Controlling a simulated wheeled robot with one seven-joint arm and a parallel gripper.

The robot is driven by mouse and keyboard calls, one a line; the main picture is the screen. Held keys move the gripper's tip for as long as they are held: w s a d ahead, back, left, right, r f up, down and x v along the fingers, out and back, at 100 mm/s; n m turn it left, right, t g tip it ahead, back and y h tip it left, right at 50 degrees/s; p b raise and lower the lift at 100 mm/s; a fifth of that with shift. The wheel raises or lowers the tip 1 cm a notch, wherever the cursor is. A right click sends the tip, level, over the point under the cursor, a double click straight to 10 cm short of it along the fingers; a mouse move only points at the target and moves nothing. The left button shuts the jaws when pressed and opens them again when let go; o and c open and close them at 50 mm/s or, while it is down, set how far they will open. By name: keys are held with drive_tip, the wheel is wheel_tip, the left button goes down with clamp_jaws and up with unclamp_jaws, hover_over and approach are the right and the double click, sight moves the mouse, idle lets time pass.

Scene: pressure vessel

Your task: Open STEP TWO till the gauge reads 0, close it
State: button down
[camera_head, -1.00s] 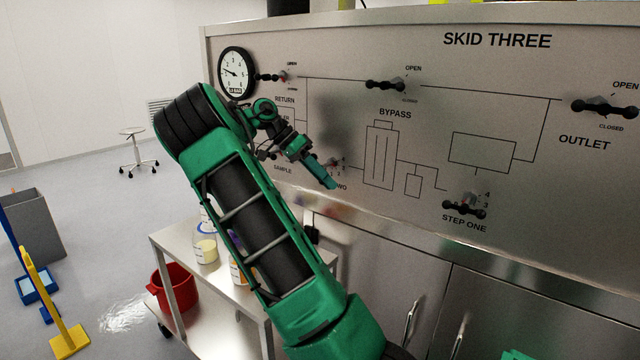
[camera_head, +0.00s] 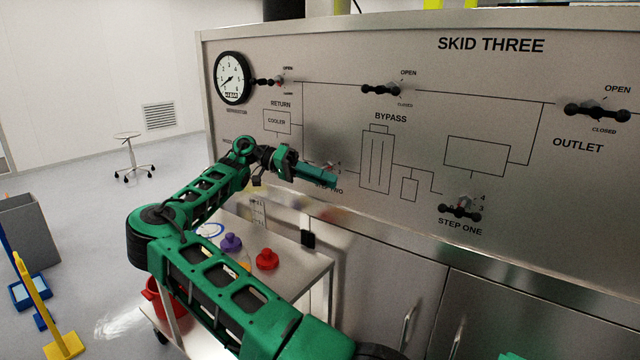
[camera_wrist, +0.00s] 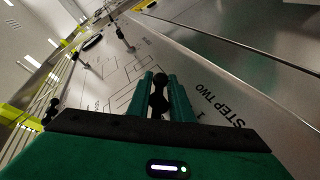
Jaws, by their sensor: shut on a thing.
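The STEP TWO valve is on the panel's lower middle. Its black knobbed handle (camera_wrist: 158,101) lies between my gripper's two green fingers in the wrist view. My gripper (camera_head: 333,179) is shut on that handle and hides most of it in the head view. The STEP TWO label (camera_wrist: 222,100) shows beside the fingers in the wrist view; the head view leaves it partly covered. The round white gauge (camera_head: 233,78) is at the panel's upper left. Its needle points down and left, near the low end of the scale; the exact reading is too small to tell.
The STEP ONE (camera_head: 460,208), BYPASS (camera_head: 381,90) and OUTLET (camera_head: 597,110) handles stick out of the panel. A steel cart (camera_head: 310,268) with purple and red-topped items stands below my arm.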

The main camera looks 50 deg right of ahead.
drive_tip(key=shift+d+r+g+h, duration=0.25)
drive_tip(key=shift+r+g+h, duration=0.2)
drive_tip(key=shift+g, duration=0.15)
drive_tip(key=shift+r, duration=0.1)
drive_tip(key=c, duration=1.8)
unclamp_jaws()
drive_tip(key=shift+s+d, duration=0.1)
drive_tip(key=shift+o, duration=0.2)
